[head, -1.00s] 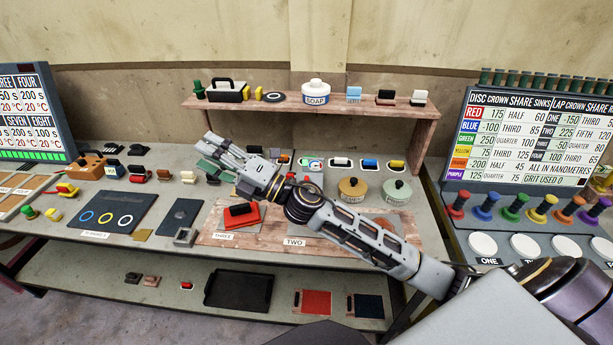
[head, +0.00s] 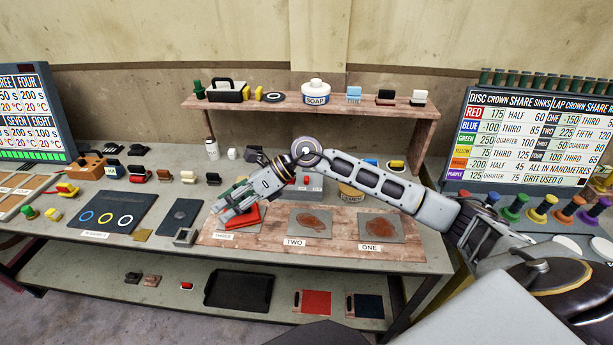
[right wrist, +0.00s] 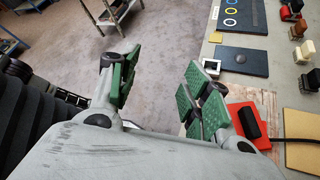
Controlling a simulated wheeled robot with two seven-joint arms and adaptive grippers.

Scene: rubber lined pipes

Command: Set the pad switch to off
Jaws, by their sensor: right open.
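No part labelled as the pad switch can be made out. A red pad (head: 255,216) with a black grip lies on the wooden board, partly hidden by my right gripper (head: 229,204). The red pad (right wrist: 262,122) also shows in the right wrist view, beside the green-padded fingers, with a dark cable near it. A grey box with red buttons (head: 308,183) stands behind, partly covered by my right arm. My right gripper (right wrist: 162,84) is open with nothing between its fingers, above the bench's front area. My left gripper is not in view.
Two grey plates with brown patches, labelled TWO (head: 312,224) and ONE (head: 382,228), lie right of the red pad. A dark panel with coloured rings (head: 110,211) lies left. A shelf (head: 330,107) with a soap jar stands behind. Knobs (head: 540,207) line the right panel.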

